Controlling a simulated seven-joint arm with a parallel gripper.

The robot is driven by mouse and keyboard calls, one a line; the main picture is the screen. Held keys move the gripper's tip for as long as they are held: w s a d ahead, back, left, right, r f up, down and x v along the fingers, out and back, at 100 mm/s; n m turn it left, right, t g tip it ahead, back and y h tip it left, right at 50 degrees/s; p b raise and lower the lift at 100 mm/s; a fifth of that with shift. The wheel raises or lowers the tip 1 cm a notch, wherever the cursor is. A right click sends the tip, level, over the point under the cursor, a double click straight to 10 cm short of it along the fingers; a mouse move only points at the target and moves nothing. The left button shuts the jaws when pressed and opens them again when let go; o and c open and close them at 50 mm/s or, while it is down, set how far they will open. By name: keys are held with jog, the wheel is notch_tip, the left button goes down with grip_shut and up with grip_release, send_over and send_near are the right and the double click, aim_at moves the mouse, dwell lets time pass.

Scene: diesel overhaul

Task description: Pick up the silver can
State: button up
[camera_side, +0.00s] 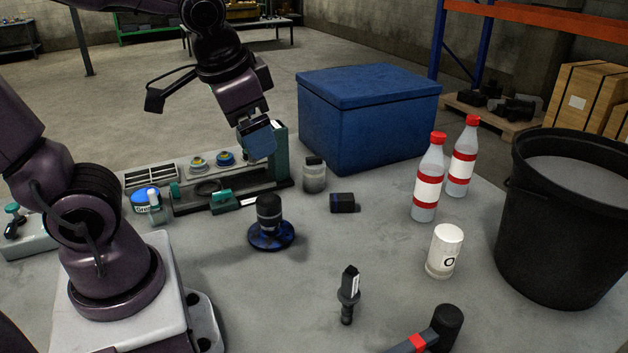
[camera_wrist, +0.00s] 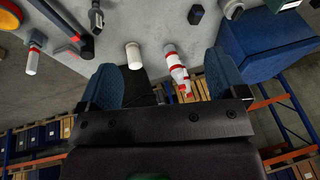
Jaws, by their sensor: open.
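A pale, silvery-white can (camera_side: 444,251) with a dark round mark stands upright on the grey table, in front of the bottles and left of the black bucket. A pale cylinder that looks like this can (camera_wrist: 133,55) shows in the wrist view, beyond the fingers and left of the gap's middle. My gripper (camera_side: 258,150) is above the back of the table, far to the left of the can. In the wrist view my gripper (camera_wrist: 163,78) has its blue fingers wide apart with nothing held between them.
Two red-capped bottles (camera_side: 425,185) stand behind the can; the black bucket (camera_side: 552,235) is to its right. A blue box (camera_side: 360,120) stands at the back. A black-and-blue tool (camera_side: 270,225), a dark block (camera_side: 345,203) and a hammer (camera_side: 425,335) lie about.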

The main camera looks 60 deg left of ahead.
jog(key=w+a+f+m+g+y, duration=0.1)
jog(key=w+a+f+g+y, duration=0.2)
jog(key=a, duration=0.4)
jog(key=w+a+f+m+g+y, duration=0.2)
jog(key=w+a+f+y, duration=0.2)
jog(key=a, duration=0.2)
jog(key=m+t+y, duration=0.6)
jog(key=m+y, duration=0.2)
jog(key=m, duration=0.6)
send_over(313, 175)
jog(key=s+d, duration=0.3)
jog(key=s, duration=0.2)
notch_tip(313, 175, down, 15)
jog(key=f+m+t, duration=0.2)
jog(key=w+f+m+t+h, duration=0.1)
jog(key=f+m+t, duration=0.1)
jog(key=f+m, duration=0.1)
jog(key=w+f+m+t+h, duration=0.1)
jog(key=f+m+t, duration=0.1)
jog(key=f, duration=0.1)
jog(key=shift+w+d+m, duration=0.1)
jog(key=shift+d+m, duration=0.05)
jog(key=shift+m, duration=0.15)
jog(key=shift+w+a+f, duration=0.1)
jog(key=shift+w+a, duration=0.1)
jog(key=shift+a, duration=0.05)
jog(key=x, duration=0.6)
jog(key=shift+w+a, duration=0.25)
jog(key=shift+w, duration=0.05)
jog(key=shift+c, duration=0.5)
